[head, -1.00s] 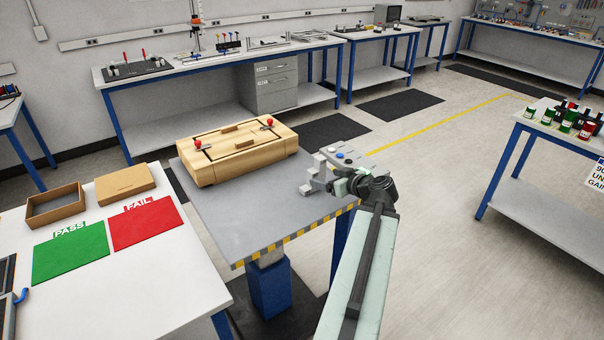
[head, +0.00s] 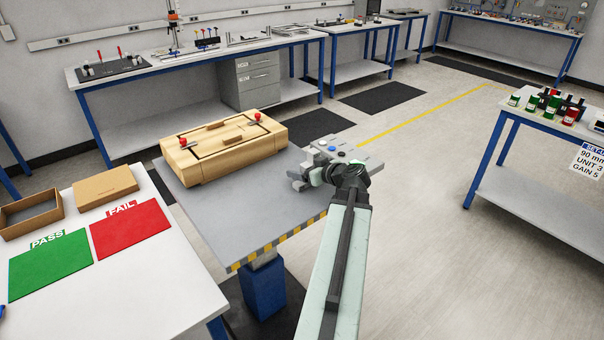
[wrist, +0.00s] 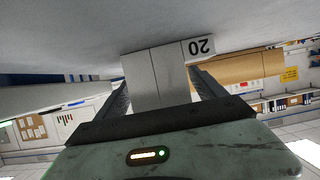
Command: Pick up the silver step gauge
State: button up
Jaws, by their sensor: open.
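The silver step gauge (wrist: 155,78), a stepped metal block with a face marked "20", stands between the two fingers of my gripper (wrist: 160,85) in the wrist view. The fingers are open, one on each side of it, and I cannot tell whether either touches it. In the head view my gripper (head: 322,174) is low over the right part of the grey table (head: 240,212). The silver stepped block (head: 299,183) shows at its left there, partly hidden by the gripper.
A wooden box with red knobs (head: 225,150) is at the table's back left. A white table with a green PASS mat (head: 50,265) and red FAIL mat (head: 130,228) stands left. Open floor lies right.

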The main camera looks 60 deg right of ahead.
jog(key=shift+s+a+r, duration=0.1)
grip_shut()
jog(key=shift+r, duration=0.1)
notch_tip(320, 180, up, 10)
jog(key=p, duration=1)
